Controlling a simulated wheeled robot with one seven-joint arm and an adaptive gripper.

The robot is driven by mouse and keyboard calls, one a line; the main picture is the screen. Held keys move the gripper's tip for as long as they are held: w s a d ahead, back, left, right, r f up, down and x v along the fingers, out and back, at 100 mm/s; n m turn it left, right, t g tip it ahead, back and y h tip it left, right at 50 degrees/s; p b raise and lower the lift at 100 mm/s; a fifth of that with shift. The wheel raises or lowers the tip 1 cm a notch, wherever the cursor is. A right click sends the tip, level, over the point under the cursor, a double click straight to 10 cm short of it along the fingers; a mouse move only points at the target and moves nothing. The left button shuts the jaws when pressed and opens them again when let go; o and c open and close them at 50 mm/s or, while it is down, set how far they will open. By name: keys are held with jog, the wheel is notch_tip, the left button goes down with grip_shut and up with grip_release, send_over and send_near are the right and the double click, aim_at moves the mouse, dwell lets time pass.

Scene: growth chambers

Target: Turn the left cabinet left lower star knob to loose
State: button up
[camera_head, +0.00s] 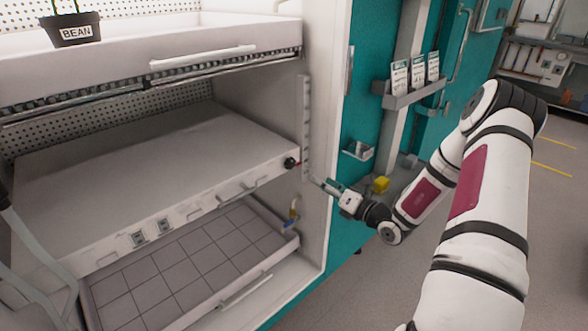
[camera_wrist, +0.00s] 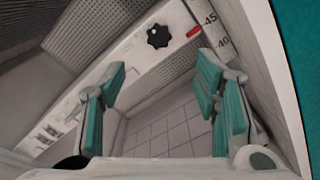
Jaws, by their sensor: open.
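A black star knob (camera_head: 291,163) sits at the right end of the front face of the middle shelf (camera_head: 150,165) in the white cabinet. In the wrist view the knob (camera_wrist: 158,36) shows its lobed outline near the top, beyond my fingertips and apart from them. It is the only star knob I can make out; the shelf's left end is partly hidden or out of frame. My gripper (camera_head: 322,186) is just right of and below the knob in the head view. In the wrist view my gripper (camera_wrist: 165,85) has its teal-padded fingers wide apart with nothing between them.
A red pointer (camera_wrist: 194,32) lies beside a scale marked 45 and 40 on the upright. Below is a tiled tray (camera_head: 185,265) and a blue-handled valve (camera_head: 290,223). The cabinet's right side wall (camera_wrist: 255,70) is close to my right finger. A BEAN pot (camera_head: 72,30) stands above.

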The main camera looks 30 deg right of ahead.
aim_at(292, 165)
jog(key=b+x, duration=0.1)
jog(key=x, duration=1.2)
jog(key=shift+a+b, duration=0.1)
jog(key=shift+b, duration=0.3)
jog(key=shift+c, duration=0.2)
jog(key=c, duration=1.1)
